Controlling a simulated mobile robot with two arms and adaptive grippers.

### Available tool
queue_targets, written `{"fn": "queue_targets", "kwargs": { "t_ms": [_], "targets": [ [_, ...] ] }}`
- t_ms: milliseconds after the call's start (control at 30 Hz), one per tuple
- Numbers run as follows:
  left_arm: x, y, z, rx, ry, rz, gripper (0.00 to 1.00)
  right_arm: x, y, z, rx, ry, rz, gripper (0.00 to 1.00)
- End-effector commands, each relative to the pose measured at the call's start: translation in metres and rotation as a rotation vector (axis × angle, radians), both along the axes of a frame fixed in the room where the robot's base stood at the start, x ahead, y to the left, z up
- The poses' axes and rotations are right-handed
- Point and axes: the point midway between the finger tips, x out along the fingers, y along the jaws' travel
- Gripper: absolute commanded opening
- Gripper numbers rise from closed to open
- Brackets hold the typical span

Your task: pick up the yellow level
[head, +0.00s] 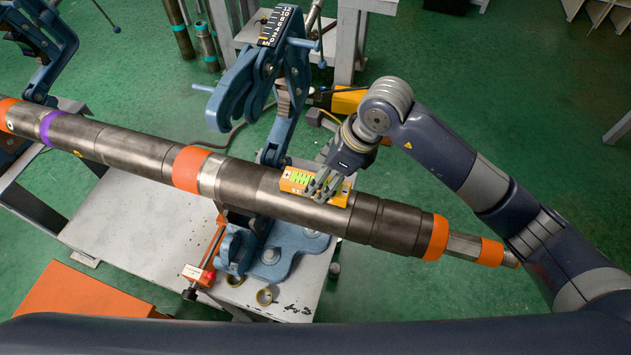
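The yellow level (289,185), with a bright green vial window, lies along the top of the long steel pipe (255,187). My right gripper (321,191) comes in from the right, with its grey fingers pointing down at the right half of the level. The fingers overlap the level in the head view and hide part of it. I cannot tell whether they press on it or only hover close around it. My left gripper is out of view.
A blue pipe vise (270,80) stands open behind the pipe, its upper part tilted up. The pipe carries orange bands (190,168) and crosses a grey metal table (130,217).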

Motion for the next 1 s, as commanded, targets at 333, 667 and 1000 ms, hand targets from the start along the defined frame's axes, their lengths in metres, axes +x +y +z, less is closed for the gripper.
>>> {"fn": "queue_targets", "kwargs": {
  "t_ms": [333,667,1000],
  "targets": [
    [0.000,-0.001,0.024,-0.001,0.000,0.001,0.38,0.004,0.015,-0.038,0.000,0.003,0.000,0.63],
    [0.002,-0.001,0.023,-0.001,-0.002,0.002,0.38,0.004,0.016,-0.040,0.001,0.002,0.001,0.63],
    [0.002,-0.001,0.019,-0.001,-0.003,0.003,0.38,0.004,0.015,-0.043,0.000,0.001,0.000,0.63]
  ]
}}
